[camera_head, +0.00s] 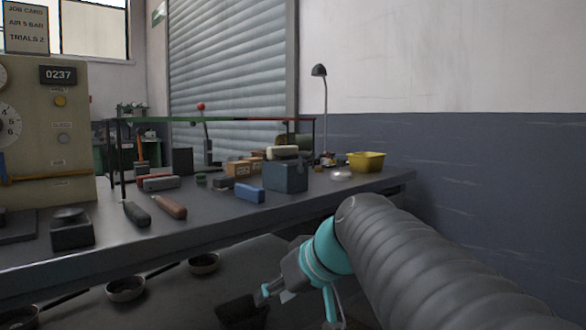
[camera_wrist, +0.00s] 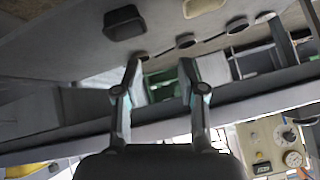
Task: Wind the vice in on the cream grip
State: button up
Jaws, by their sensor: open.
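A cream piece (camera_head: 283,152), which looks like the cream grip, lies on top of a blue-grey block (camera_head: 285,177) on the bench. The block may be the vice; its jaws and any handle cannot be made out, nor whether the grip is clamped. My gripper (camera_wrist: 160,62) is open and empty, with its two fingers apart in the wrist view. In the head view my gripper is low in front of the bench, below the bench top and well apart from the cream piece. The wrist view looks inverted and does not clearly show the grip or vice.
The bench top (camera_head: 215,212) holds a blue block (camera_head: 250,193), brown-handled tool (camera_head: 171,206), dark block (camera_head: 71,230) and yellow bin (camera_head: 366,161). A thin frame (camera_head: 215,120) spans its back. Round pans (camera_head: 125,288) sit below the bench. A dialled machine (camera_wrist: 270,145) stands left in the head view.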

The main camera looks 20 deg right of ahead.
jog(key=w+d+r+n+t+y+b, duration=0.1)
jog(key=w+d+r+t+b, duration=0.15)
jog(key=w+d+r, duration=0.45)
jog(key=n+t+y+b, duration=0.1)
jog(key=n+t+b, duration=0.1)
jog(key=n+t, duration=0.3)
send_near(310, 155)
jog(key=shift+m+t, duration=0.5)
jog(key=shift+t, duration=0.15)
jog(key=x, duration=0.3)
jog(key=p+x, duration=0.1)
jog(key=x, duration=0.3)
jog(key=f+x, duration=0.1)
jog(key=x, duration=0.2)
jog(key=shift+w+d, duration=0.1)
jog(key=shift+w, duration=0.3)
grip_shut()
